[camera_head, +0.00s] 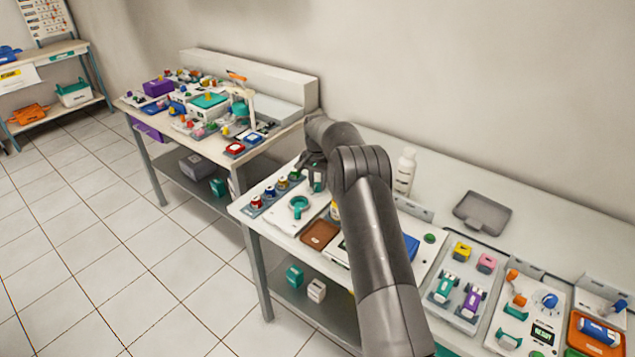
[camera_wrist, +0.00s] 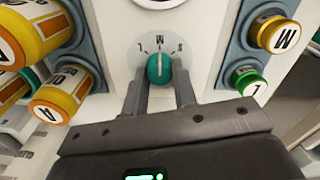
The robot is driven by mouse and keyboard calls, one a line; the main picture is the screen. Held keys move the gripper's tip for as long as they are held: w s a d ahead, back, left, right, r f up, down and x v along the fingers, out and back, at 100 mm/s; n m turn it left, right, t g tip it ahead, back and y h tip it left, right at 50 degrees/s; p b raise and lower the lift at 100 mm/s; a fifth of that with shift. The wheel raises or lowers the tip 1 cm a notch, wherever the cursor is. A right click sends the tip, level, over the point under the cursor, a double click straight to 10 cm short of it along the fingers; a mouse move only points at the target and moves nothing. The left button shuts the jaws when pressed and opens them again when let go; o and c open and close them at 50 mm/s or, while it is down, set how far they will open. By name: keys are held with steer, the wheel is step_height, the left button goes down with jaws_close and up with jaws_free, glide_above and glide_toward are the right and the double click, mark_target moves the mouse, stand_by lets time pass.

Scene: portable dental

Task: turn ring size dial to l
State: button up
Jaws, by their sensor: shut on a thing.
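The teal ring size dial (camera_wrist: 158,68) sits on a white panel (camera_wrist: 118,22) in the wrist view. Small letters are printed in an arc around its far side: one at its left, one like M or W straight above, and one at its right. The dial's pale ridge appears to point roughly up toward the middle letter; its exact angle is hard to read. My gripper (camera_wrist: 160,88) is shut on the dial, one finger on each side. In the head view my gripper (camera_head: 312,176) is over the left part of the near table, and the dial cannot be made out there.
Yellow-orange lettered cylinders (camera_wrist: 58,104) stand close on the left in the wrist view. A yellow cylinder (camera_wrist: 280,35) and a green one (camera_wrist: 248,82) stand at the right. In the head view a white bottle (camera_head: 405,172) and a grey tray (camera_head: 482,213) are on the table.

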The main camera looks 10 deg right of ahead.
steer(key=shift+c, duration=1.3)
steer(key=shift+n, duration=0.3)
steer(key=n, duration=0.3)
steer(key=shift+n, duration=2.3)
steer(key=o, duration=1)
